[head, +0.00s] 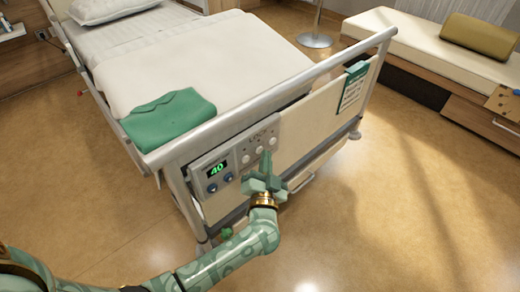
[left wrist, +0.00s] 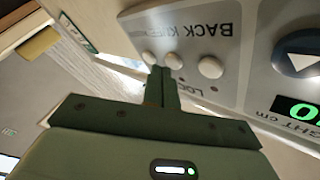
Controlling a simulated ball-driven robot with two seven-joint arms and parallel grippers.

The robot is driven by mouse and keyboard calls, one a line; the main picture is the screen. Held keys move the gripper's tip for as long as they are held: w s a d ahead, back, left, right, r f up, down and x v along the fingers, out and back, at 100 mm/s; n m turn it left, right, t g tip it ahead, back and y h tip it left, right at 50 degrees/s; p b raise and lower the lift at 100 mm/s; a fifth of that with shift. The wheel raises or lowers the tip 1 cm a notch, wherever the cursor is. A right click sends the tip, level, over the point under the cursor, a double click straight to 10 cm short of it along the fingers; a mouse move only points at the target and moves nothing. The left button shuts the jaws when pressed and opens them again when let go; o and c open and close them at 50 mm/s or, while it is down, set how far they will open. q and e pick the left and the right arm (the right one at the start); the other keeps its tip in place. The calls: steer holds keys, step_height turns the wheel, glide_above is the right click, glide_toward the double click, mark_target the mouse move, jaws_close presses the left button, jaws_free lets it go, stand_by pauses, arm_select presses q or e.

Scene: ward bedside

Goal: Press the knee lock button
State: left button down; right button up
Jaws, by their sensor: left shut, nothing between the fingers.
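The control panel (head: 236,160) is on the bed's footboard, with a row of round white buttons under the word LOCK. In the left wrist view the panel appears upside down, with BACK and a partly hidden KN... label. The button by BACK (left wrist: 211,68) is at the right. The knee button (left wrist: 173,60) is the middle one, and a third button (left wrist: 149,57) is at its left. My left gripper (head: 266,157) is shut and empty, its tips (left wrist: 161,70) at the knee button, partly overlapping it in view. I cannot tell whether they touch. My right gripper is out of view.
A green "40" display (head: 217,169) sits left of the buttons with blue buttons below it. The bed rail (head: 230,117) runs above the panel. A green cloth (head: 168,118) lies on the bed. A card (head: 352,86) hangs at the right. Open floor (head: 400,200) lies right.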

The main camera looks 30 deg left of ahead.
arm_select(q)
steer(key=shift+w+a, duration=0.15)
steer(key=shift+a, duration=0.25)
stand_by(0.5)
stand_by(0.3)
steer(key=shift+s+d+p, duration=0.3)
steer(key=shift+d+p, duration=0.25)
steer(key=shift+d, duration=0.25)
steer(key=shift+s+d+p, duration=0.1)
steer(key=shift+s+d, duration=0.2)
steer(key=shift+d, duration=0.5)
steer(key=shift+s+d+p, duration=0.15)
steer(key=shift+s+d, duration=0.1)
steer(key=shift+d, duration=0.5)
steer(key=shift+s+d+p, duration=0.1)
steer(key=shift+s+d, duration=0.2)
steer(key=shift+d, duration=0.5)
